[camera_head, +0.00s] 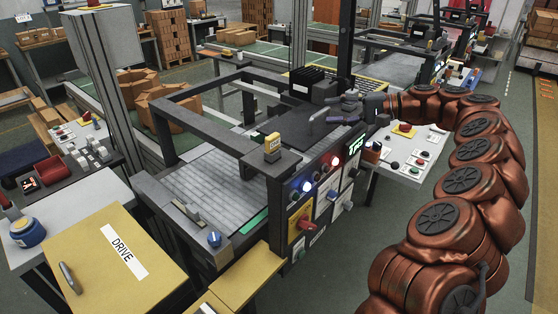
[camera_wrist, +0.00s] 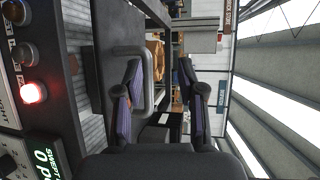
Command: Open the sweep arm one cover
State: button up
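The cover (camera_head: 295,126) is a dark flat panel on top of the machine frame, beside the control panel. It looks closed and lies level. A grey bent bar handle (camera_wrist: 149,78) stands on it; it also shows in the head view (camera_head: 311,127). My gripper (camera_head: 330,110) is at the handle, above the cover's right side. In the wrist view my gripper (camera_wrist: 160,95) is open, with its two purple-padded fingers apart. The handle's long bar appears between the fingers, closer to the left one, which overlaps part of it. I cannot tell whether they touch.
The control panel (camera_head: 315,200) has lit lamps, a red switch and a green display (camera_head: 355,147). A yellow-topped block (camera_head: 272,146) stands on the frame's near corner. A dark post (camera_head: 346,45) rises behind my gripper. A yellow DRIVE cabinet (camera_head: 110,270) stands at lower left.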

jog(key=s+a+n+g+h+b, duration=0.2)
jog(key=s+a+n+g+h, duration=0.2)
jog(key=s+a, duration=1.2)
jog(key=shift+s+f+n+g, duration=0.4)
jog(key=shift+s+g, duration=0.5)
jog(key=shift+s, duration=0.45)
